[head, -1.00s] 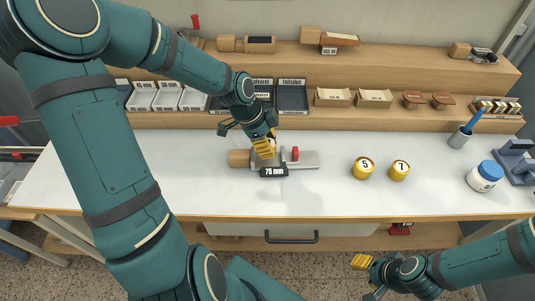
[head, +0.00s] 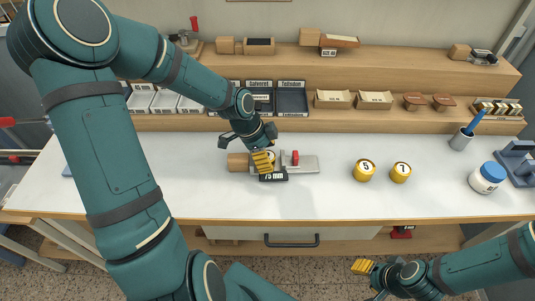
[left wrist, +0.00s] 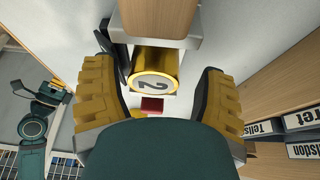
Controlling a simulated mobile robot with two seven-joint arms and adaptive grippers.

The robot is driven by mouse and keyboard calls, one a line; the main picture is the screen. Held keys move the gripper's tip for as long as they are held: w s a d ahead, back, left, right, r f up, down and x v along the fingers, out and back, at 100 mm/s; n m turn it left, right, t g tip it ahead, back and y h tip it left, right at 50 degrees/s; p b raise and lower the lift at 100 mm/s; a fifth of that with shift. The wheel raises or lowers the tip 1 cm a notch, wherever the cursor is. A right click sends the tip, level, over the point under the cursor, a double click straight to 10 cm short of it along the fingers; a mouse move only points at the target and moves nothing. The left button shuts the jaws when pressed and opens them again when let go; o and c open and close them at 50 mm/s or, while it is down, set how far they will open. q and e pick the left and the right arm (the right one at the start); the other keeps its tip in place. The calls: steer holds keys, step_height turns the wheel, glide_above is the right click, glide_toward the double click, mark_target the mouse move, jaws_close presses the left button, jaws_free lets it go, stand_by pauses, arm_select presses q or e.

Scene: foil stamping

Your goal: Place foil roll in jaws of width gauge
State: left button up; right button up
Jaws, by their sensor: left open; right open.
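The width gauge (head: 303,162) lies on the white bench, with a wooden block (head: 238,162) at its left end, a red knob (head: 295,157) and a "75 mm" plate. A gold foil roll marked 2 (left wrist: 154,83) shows in the left wrist view, beside the gauge's grey metal jaw (left wrist: 193,28). It appears to sit between the jaws; contact with both is unclear. My left gripper (head: 263,162) is over the gauge, open, its yellow fingers on either side of the roll and apart from it. My right gripper (head: 362,267) is open and empty in front of the bench.
Two gold rolls marked 5 (head: 365,170) and 7 (head: 401,172) stand right of the gauge. A white jar with a blue lid (head: 487,177) and a grey cup (head: 461,139) are further right. Trays and wooden blocks line the shelves behind. The front bench surface is clear.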

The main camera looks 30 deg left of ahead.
arm_select(q)
steer(key=p+v, duration=0.4)
steer(key=v, duration=0.8)
steer(key=shift+r+p, duration=0.2)
steer(key=shift+p, duration=0.15)
